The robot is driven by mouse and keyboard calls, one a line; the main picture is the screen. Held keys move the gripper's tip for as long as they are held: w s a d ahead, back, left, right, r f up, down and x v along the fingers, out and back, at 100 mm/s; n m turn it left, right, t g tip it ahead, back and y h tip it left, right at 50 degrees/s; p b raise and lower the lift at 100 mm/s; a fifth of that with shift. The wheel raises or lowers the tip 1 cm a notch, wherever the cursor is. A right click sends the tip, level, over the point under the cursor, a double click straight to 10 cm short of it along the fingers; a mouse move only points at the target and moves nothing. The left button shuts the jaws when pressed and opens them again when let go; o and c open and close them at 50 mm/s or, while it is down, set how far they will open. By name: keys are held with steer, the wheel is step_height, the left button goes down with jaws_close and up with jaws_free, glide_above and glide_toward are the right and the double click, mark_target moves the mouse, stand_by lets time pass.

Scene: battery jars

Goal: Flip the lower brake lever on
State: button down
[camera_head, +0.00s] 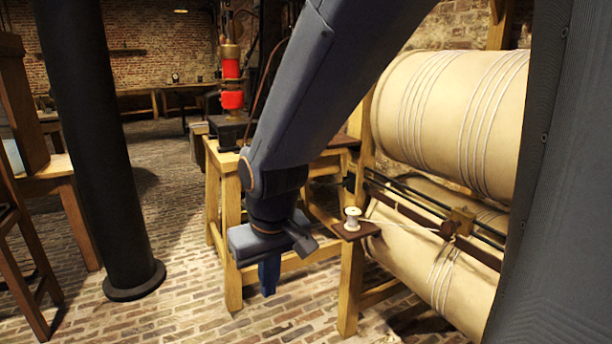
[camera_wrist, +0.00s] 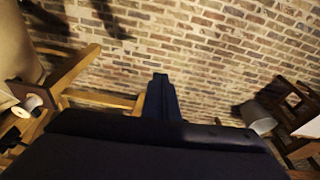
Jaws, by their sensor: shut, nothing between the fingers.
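My gripper (camera_head: 268,280) points down over the brick floor, left of the drum machine and in front of the wooden bench. Its fingers are shut with nothing between them. In the wrist view the closed fingers (camera_wrist: 160,95) stand out dark against the bricks. The machine has an upper drum (camera_head: 455,120) and a lower drum (camera_head: 415,262), both cream with cord wound round them. I cannot make out the lower brake lever in either view; my arm and a large dark part at the right hide some of the scene.
A thread spool (camera_head: 352,220) stands on a small brown shelf (camera_head: 362,232) right of my gripper; the spool also shows in the wrist view (camera_wrist: 32,102). A wooden bench (camera_head: 232,240) stands close behind. A black column (camera_head: 95,150) rises at left. A pail (camera_wrist: 257,118) stands on the floor.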

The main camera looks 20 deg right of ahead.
steer(key=w+d+r+m+t+h+p, duration=0.1)
steer(key=w+d+t+p, duration=0.1)
steer(key=w+d, duration=0.4)
steer(key=w+d+r+t+p, duration=0.2)
steer(key=w+d+p, duration=0.15)
steer(key=w, duration=0.55)
steer(key=w+d+r+t+p, duration=0.1)
steer(key=w+d+t+p, duration=0.1)
steer(key=d, duration=0.5)
steer(key=w+d+r+m+t+y+p, duration=0.1)
steer(key=w+d+r+t+p, duration=0.1)
steer(key=d, duration=0.5)
steer(key=w+d+r+m+t+y+p, duration=0.1)
steer(key=w+d+r+t+p, duration=0.1)
steer(key=w+d+t+p, duration=0.2)
steer(key=d+t+p, duration=0.2)
steer(key=d, duration=0.1)
steer(key=shift+w, duration=0.15)
steer(key=w+a+f+p, duration=0.1)
steer(key=w+f+p, duration=0.2)
steer(key=w, duration=0.7)
steer(key=shift+a+f, duration=0.3)
steer(key=shift+f, duration=0.75)
steer(key=shift+w, duration=0.15)
